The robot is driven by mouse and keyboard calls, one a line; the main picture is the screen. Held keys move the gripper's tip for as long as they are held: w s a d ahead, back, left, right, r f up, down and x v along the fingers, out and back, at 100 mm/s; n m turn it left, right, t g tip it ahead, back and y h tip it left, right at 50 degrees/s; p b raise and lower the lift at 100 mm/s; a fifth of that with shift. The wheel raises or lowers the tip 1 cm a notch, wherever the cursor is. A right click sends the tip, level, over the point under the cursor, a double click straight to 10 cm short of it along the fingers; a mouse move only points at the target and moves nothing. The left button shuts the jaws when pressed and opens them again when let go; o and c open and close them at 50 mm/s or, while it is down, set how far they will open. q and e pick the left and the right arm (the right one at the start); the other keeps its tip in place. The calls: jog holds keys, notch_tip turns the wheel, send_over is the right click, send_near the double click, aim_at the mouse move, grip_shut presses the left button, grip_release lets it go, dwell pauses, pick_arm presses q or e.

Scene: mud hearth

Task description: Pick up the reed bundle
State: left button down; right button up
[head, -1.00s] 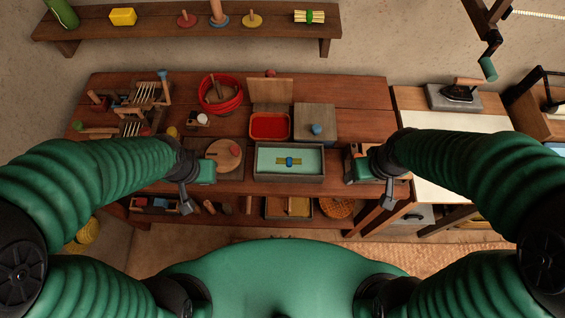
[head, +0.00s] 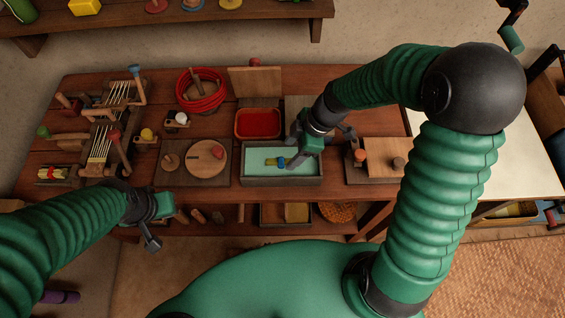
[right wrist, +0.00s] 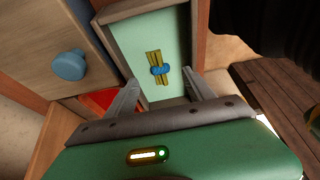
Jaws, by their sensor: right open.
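The reed bundle (head: 271,162), yellow-green with a blue band, lies in a pale green-lined tray (head: 250,181) on the table. It also shows in the right wrist view (right wrist: 154,57), lying on the flat lining. My right gripper (head: 306,152) is over the right part of the tray and partly covers the bundle's right end in the head view. In the right wrist view my right gripper (right wrist: 162,88) has its fingers apart and nothing between them; the bundle shows just beyond the tips. My left gripper (head: 152,215) is at the table's front left edge, its jaws unclear.
A red-lined tray (head: 258,123) is behind the green one. A round wooden board (head: 205,157) is left of it, and a wooden box (head: 385,157) right of it. Another bundle with a red band (head: 52,174) lies far left. A lidded box with a blue knob (right wrist: 70,65) is close beside my right gripper.

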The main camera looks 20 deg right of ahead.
aim_at(279, 161)
jog(key=x, duration=0.5)
jog(key=a+x, duration=0.1)
jog(key=x, duration=0.1)
jog(key=shift+w+a+r, duration=0.15)
jog(key=shift+a, duration=0.05)
jog(key=shift+w+d, duration=0.1)
jog(key=shift+d, duration=0.35)
jog(key=c, duration=0.4)
jog(key=shift+a, duration=0.25)
grip_shut()
